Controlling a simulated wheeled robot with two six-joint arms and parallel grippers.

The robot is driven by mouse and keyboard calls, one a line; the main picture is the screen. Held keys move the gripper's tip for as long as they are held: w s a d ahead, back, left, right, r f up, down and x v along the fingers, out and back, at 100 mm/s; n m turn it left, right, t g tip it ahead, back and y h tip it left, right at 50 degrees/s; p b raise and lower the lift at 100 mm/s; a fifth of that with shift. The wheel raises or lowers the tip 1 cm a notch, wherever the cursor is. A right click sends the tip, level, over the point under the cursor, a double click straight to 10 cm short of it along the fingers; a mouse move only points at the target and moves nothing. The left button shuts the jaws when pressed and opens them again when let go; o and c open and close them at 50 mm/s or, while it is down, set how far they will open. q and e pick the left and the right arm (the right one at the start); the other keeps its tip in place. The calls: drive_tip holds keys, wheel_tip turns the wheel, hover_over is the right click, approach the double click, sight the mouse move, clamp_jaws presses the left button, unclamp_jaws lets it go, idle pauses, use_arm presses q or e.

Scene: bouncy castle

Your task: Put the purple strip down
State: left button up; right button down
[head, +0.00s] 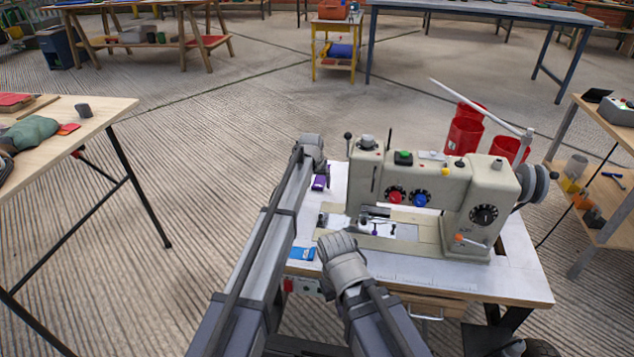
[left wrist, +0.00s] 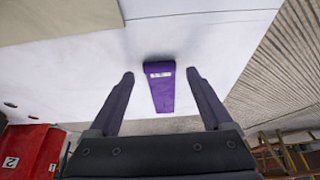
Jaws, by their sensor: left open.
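The purple strip (left wrist: 160,90) lies on the white table top in the left wrist view, with a small white label near its far end. In the head view a bit of purple strip (head: 319,183) shows at the table's left back edge, just below my left gripper (head: 316,170). In the wrist view my left gripper (left wrist: 160,76) is open, one finger on each side of the strip, with a gap to both. The end of my right arm shows in front of the sewing machine; its jaws are hidden.
A beige sewing machine (head: 435,195) stands on the white-topped table (head: 500,285), right of my left gripper. A blue packet (head: 301,254) lies at the table's left front. Red bins (head: 462,136) stand behind. A wooden table (head: 75,130) is at the left, with free floor between.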

use_arm(q)
drive_tip(key=p+v, duration=0.9)
drive_tip(key=v, duration=0.2)
drive_tip(key=shift+p, duration=0.3)
drive_tip(key=shift+w, duration=0.1)
drive_tip(key=s+a+g+y, duration=0.1)
drive_tip(key=s+a+g, duration=0.1)
drive_tip(key=s, duration=1.9)
drive_tip(key=s+a+f+m+g+y, duration=0.1)
drive_tip(key=s+a+g, duration=0.1)
drive_tip(key=s, duration=1.9)
drive_tip(key=shift+s+a+f+m+g, duration=0.3)
drive_tip(key=shift+a+g, duration=0.1)
drive_tip(key=shift+a, duration=0.3)
drive_tip(key=shift+w+r, duration=0.1)
drive_tip(key=shift+r, duration=0.05)
